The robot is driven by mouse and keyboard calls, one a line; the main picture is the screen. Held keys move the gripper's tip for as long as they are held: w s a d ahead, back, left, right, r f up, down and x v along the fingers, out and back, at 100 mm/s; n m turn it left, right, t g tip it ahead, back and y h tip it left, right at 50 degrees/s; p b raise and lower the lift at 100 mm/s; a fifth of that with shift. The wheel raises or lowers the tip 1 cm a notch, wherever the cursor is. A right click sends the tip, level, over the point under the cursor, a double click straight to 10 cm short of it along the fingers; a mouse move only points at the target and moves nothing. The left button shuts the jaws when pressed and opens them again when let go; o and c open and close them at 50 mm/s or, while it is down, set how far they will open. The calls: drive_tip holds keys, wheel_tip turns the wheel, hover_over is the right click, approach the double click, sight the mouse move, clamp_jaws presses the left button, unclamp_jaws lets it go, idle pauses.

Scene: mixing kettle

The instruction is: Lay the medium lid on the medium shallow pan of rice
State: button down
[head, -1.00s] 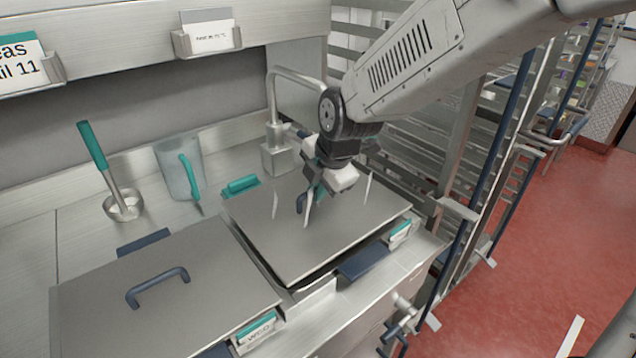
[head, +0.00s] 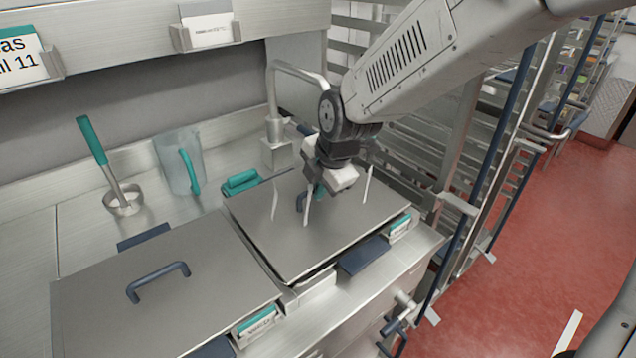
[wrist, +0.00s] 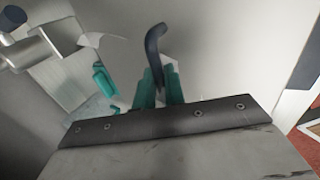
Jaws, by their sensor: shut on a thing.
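A flat grey metal lid (head: 345,232) with a dark blue handle (head: 301,201) lies level over the right-hand pan, whose navy front grip (head: 362,256) sticks out below the lid's front edge. A thin dark gap shows along that front edge, so I cannot tell whether the lid rests fully on the rim. The rice is hidden. My gripper (head: 314,194) is above the lid, shut on its handle. In the wrist view, my gripper's teal pads (wrist: 160,86) close around the curved handle (wrist: 155,45).
A second lidded pan (head: 165,320) stands at the left, close beside the right one. Behind are a teal-handled masher-like tool (head: 93,140), a clear jug (head: 178,165) and a faucet (head: 274,130). A rack (head: 480,170) stands close on the right.

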sight(326, 210)
drive_tip(key=shift+f, duration=0.6)
drive_tip(key=shift+f, duration=0.2)
idle(0.4)
drive_tip(key=c, duration=0.9)
unclamp_jaws()
drive_tip(key=shift+r, duration=0.1)
drive_tip(key=shift+v, duration=3.45)
